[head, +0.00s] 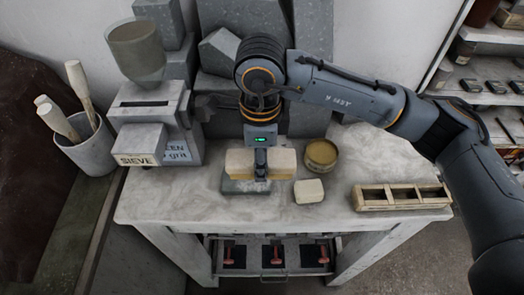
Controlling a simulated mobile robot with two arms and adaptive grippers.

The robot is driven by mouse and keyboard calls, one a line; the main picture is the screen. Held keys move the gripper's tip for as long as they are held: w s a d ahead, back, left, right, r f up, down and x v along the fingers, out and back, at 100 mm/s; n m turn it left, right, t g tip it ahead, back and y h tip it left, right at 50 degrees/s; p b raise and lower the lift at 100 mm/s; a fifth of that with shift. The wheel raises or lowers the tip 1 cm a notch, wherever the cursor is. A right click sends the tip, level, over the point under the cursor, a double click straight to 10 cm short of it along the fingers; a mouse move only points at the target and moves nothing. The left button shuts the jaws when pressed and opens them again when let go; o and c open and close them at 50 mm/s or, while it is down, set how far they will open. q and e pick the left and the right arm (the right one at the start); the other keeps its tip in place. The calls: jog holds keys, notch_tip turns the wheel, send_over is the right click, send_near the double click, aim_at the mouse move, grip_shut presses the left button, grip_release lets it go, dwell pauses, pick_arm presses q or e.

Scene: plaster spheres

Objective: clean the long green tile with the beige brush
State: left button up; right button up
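The beige brush (282,160) is a pale block in the middle of the table top. My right gripper (261,170) comes down on it from above, with a finger across its near face, and appears shut on it. The far finger is hidden. Under the brush lies a flat grey-green tile (240,187), its near edge and left end showing. The brush covers much of the tile, and I cannot tell whether the two touch. My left gripper is not in view.
A cream block (308,191) and a round tin (320,154) stand right of the tile. A divided wooden tray (402,197) lies at the table's right. A machine with a "SIEVE" box (139,144) stands left; grey stone blocks (219,50) stand behind. The table's front left is clear.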

notch_tip(320, 180, down, 2)
jog(key=shift+f+b, duration=0.2)
jog(key=shift+b, duration=0.15)
jog(key=shift+f, duration=0.25)
jog(key=shift+f+b, duration=0.85)
jog(key=shift+b, duration=0.4)
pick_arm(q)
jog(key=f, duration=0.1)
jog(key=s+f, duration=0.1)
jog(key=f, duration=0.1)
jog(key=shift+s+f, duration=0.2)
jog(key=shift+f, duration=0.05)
pick_arm(e)
jog(key=shift+r, duration=0.1)
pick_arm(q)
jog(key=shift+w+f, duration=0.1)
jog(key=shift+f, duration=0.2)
pick_arm(e)
jog(key=shift+f, duration=0.25)
pick_arm(q)
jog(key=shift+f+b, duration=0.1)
jog(key=shift+b, duration=0.25)
pick_arm(e)
jog(key=shift+d, duration=0.1)
pick_arm(q)
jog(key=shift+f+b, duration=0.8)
jog(key=shift+b, duration=0.05)
pick_arm(e)
jog(key=shift+d, duration=1)
